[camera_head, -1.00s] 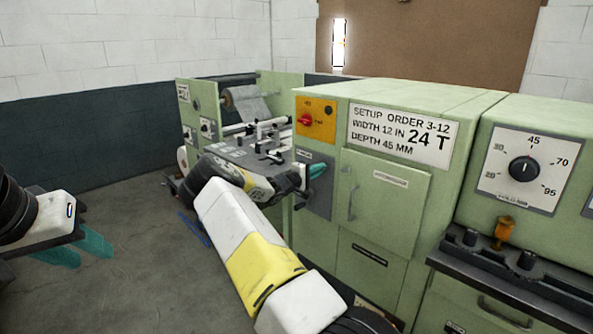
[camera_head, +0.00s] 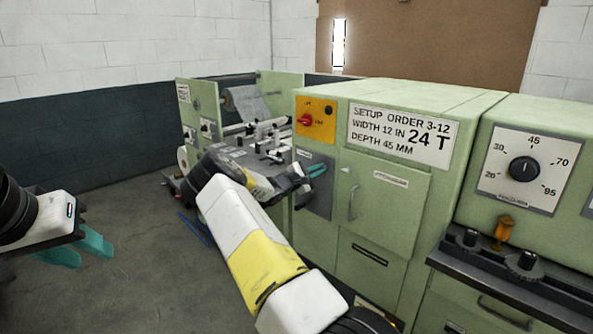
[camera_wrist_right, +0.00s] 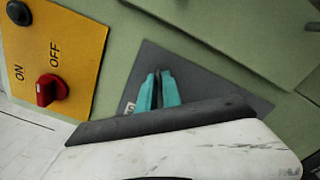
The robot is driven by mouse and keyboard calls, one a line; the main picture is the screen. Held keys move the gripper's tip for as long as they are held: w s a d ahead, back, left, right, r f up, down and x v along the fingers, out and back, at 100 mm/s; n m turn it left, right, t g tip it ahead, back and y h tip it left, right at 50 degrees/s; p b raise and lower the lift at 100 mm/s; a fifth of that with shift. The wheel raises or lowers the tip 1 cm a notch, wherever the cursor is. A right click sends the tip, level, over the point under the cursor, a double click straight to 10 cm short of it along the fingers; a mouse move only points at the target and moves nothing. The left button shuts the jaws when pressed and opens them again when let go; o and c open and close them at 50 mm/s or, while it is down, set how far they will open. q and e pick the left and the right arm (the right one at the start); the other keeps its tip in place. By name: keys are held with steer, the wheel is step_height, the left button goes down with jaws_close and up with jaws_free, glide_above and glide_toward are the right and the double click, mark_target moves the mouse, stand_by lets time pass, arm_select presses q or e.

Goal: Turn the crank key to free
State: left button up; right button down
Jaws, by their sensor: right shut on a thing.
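The grey panel (camera_head: 318,203) with a small label is on the front of the green machine, below the yellow switch plate. My right gripper (camera_head: 317,170) is at this panel with its teal fingers close together. In the right wrist view the fingers (camera_wrist_right: 158,88) point at the grey panel, with a thin dark strip between them. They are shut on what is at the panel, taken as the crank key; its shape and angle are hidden. My left gripper (camera_head: 82,250) is at the far left above the floor, open and empty, its teal fingers apart.
The red switch (camera_head: 305,120) is on the yellow plate, just above my right gripper. A door with a handle (camera_head: 351,203) is right of the panel. A dial (camera_head: 523,169) and a dark ledge (camera_head: 500,280) are further right.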

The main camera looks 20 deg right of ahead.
steer(key=n, duration=1)
steer(key=shift+n, duration=0.3)
stand_by(0.4)
steer(key=c, duration=1.6)
jaws_free()
steer(key=v, duration=0.7)
steer(key=shift+s+a, duration=0.15)
steer(key=shift+a, duration=0.2)
